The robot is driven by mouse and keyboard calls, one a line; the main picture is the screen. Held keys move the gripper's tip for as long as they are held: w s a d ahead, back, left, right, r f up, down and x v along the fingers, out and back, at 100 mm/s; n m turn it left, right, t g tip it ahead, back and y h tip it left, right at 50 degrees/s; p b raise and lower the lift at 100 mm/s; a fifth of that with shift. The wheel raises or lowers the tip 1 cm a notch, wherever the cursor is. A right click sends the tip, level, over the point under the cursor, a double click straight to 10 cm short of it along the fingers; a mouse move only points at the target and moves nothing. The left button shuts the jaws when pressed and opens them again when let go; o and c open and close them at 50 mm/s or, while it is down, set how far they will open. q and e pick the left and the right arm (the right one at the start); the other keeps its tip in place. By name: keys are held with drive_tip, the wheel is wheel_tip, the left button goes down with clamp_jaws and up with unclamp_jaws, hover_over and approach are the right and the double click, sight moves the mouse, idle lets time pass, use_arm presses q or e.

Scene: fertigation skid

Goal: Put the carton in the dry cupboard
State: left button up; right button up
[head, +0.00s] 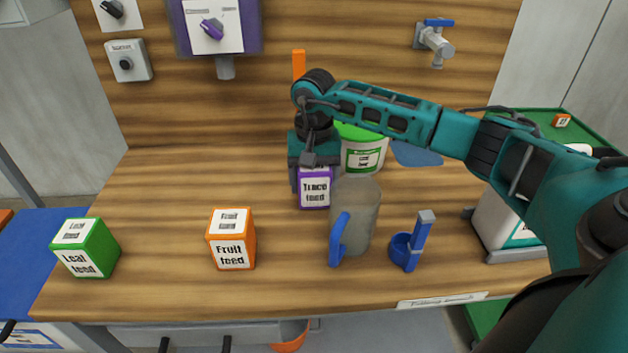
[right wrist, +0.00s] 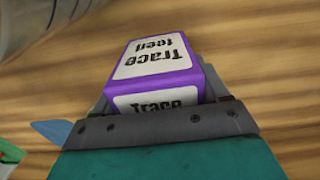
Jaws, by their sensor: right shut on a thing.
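A purple-and-white carton labelled "Trace feed" (head: 315,190) is in my right gripper (head: 314,174), behind the grey jug on the wooden bench. The right gripper points down and is shut on it. The right wrist view shows the carton (right wrist: 157,60) between the jaws, its labels facing the camera. I cannot tell whether its base touches the bench. An orange "Fruit feed" carton (head: 231,240) and a green "Leaf feed" carton (head: 86,249) stand to the left. My left gripper is not in view. No cupboard is clearly identifiable.
A grey jug (head: 358,208) with a blue handle stands just in front of the held carton. A green-rimmed white tub (head: 364,150) is close behind. A blue scoop-like item (head: 409,245) lies right of the jug. The bench's left middle (head: 190,180) is clear.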

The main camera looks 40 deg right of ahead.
drive_tip(key=shift+f, duration=0.25)
drive_tip(key=shift+f, duration=0.1)
drive_tip(key=o, duration=0.9)
drive_tip(key=shift+f, duration=0.1)
drive_tip(key=shift+c, duration=0.2)
drive_tip(key=o, duration=0.5)
drive_tip(key=shift+c, duration=0.2)
